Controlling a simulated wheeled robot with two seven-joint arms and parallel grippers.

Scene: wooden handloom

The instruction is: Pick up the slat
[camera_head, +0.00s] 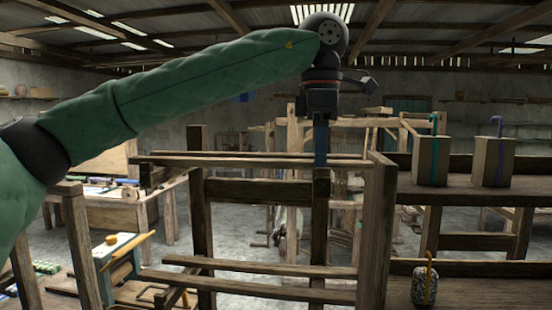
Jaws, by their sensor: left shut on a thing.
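My left gripper (321,160) points straight down at the top of the wooden loom frame, with its fingers closed. It is shut on the slat (250,160), a long thin brown wooden strip lying level across the picture, towards the strip's right part. The fingers hide the gripped spot. The slat appears to be at the height of the frame's top; I cannot tell whether it touches the frame. My right gripper is not in view.
A thick upright post (378,230) stands just right of the gripper. Two wooden blocks with coloured hooks, one block (431,162) nearer the post, stand on a shelf beam (460,192). A side table (110,215) is at left.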

